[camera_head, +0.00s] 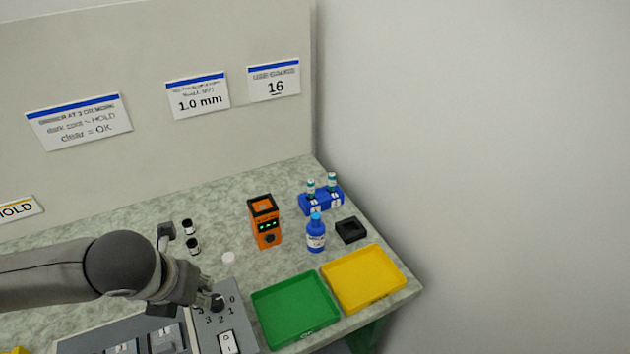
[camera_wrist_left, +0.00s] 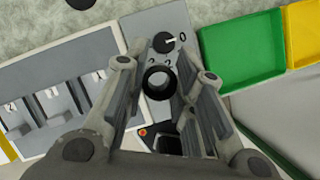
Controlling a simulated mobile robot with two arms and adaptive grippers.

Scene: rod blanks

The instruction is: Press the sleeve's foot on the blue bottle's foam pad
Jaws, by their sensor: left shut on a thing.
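My left gripper (camera_head: 205,299) is over the grey panel in the head view. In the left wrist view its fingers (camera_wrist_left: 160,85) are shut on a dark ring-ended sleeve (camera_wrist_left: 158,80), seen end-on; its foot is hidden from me. The blue bottle (camera_head: 316,236) stands upright on the bench, right of and beyond the gripper, well apart from it. A black square pad with a raised rim (camera_head: 351,230) lies just right of the bottle; I cannot tell whether it is the foam pad. My right gripper is not in view.
A green tray (camera_head: 296,309) and a yellow tray (camera_head: 363,279) lie at the bench's front right. An orange device (camera_head: 265,222) and a blue rack with vials (camera_head: 321,201) stand behind. A dial (camera_wrist_left: 165,42) is near the gripper. Small black-and-white jars (camera_head: 193,246) and a white disc (camera_head: 228,257) stand left.

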